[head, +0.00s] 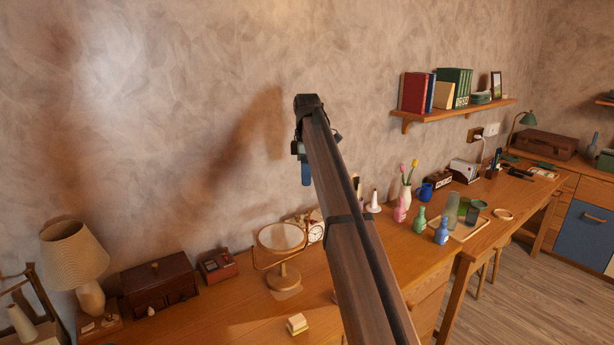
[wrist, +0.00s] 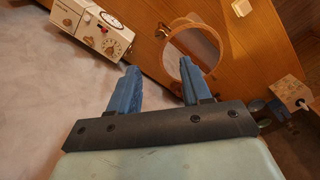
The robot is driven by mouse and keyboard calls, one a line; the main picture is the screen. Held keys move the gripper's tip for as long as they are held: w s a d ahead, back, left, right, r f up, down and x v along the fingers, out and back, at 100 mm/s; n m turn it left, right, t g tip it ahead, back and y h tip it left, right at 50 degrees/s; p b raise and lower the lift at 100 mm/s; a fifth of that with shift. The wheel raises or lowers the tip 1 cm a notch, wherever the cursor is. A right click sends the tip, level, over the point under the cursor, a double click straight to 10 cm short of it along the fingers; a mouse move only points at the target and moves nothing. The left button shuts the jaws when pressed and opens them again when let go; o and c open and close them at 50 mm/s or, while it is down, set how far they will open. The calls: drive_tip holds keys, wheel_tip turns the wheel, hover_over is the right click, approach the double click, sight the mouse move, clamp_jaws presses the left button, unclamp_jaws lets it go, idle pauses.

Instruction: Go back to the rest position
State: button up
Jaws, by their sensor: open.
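My gripper shows in the wrist view (wrist: 156,78) with its two blue fingers spread apart and nothing between them. In the head view my arm reaches up toward the wall, and a blue part of my gripper (head: 306,174) hangs at its far end, above the desk and apart from it. The rest of my gripper is hidden behind the arm in the head view.
A round mirror (head: 283,238) stands on the desk (head: 225,305) below my gripper; it also shows in the wrist view (wrist: 205,45). A lamp (head: 75,255) and a wooden box (head: 158,287) stand left. Vases and bottles (head: 419,218) stand right, under a wall shelf (head: 455,111).

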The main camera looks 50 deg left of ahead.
idle(0.3)
